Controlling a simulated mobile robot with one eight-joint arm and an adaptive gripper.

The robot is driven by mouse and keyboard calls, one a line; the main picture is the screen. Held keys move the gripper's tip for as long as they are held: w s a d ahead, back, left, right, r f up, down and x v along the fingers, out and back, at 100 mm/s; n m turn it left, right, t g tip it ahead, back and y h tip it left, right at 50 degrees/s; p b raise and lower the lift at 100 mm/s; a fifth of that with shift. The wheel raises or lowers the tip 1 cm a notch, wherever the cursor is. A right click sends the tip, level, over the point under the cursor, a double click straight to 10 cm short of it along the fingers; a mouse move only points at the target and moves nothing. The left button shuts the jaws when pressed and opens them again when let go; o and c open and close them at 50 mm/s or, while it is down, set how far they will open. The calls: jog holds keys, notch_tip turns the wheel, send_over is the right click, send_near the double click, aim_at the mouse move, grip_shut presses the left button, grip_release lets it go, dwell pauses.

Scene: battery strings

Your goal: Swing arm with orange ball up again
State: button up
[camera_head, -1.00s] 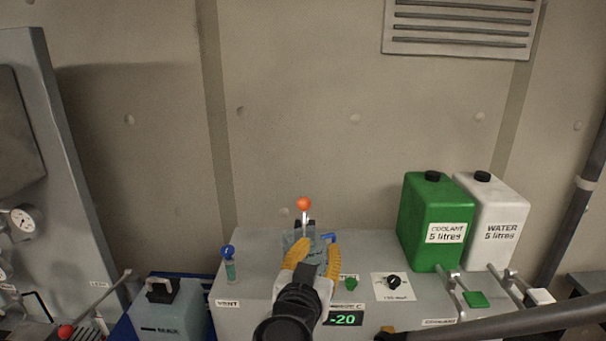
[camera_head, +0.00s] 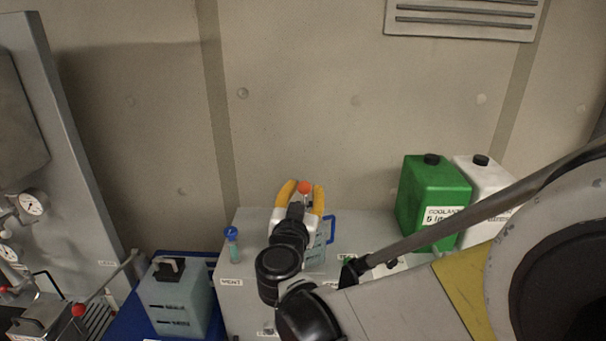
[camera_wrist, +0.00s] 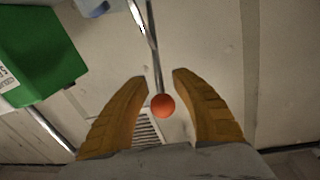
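The orange ball (camera_head: 305,187) sits at the end of a thin metal arm. In the head view it shows between the two yellow fingers of my gripper (camera_head: 304,186), above the grey cabinet. In the wrist view the orange ball (camera_wrist: 162,105) hangs in the gap between the fingers of my gripper (camera_wrist: 160,80), and the metal arm (camera_wrist: 155,62) runs from it toward the top of the picture. The fingers are apart, with visible space on both sides of the ball. The lower end of the arm is hidden behind my gripper in the head view.
On the grey cabinet (camera_head: 240,292) stand a green coolant canister (camera_head: 428,190), a white water canister (camera_head: 475,180) and a blue-capped vial (camera_head: 233,245). A clear container with a blue handle (camera_head: 330,229) is beside my gripper. A battery box (camera_head: 178,300) stands left.

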jog(key=shift+c, duration=0.4)
grip_shut()
jog(key=shift+w+r, duration=0.1)
jog(key=shift+r, duration=0.05)
jog(key=shift+w+r+g+p, duration=0.4)
jog(key=shift+r+p, duration=0.15)
jog(key=shift+p, duration=0.25)
jog(key=w+r+g+p, duration=0.2)
jog(key=w+g+p, duration=0.4)
jog(key=w, duration=0.3)
jog(key=w+r+n+g+y+p, duration=0.1)
jog(key=w+r+g+p, duration=0.1)
jog(key=w+g+p, duration=0.4)
jog(key=shift+w+d+r, duration=0.25)
jog(key=shift+w+d, duration=0.1)
jog(key=shift+w, duration=1.75)
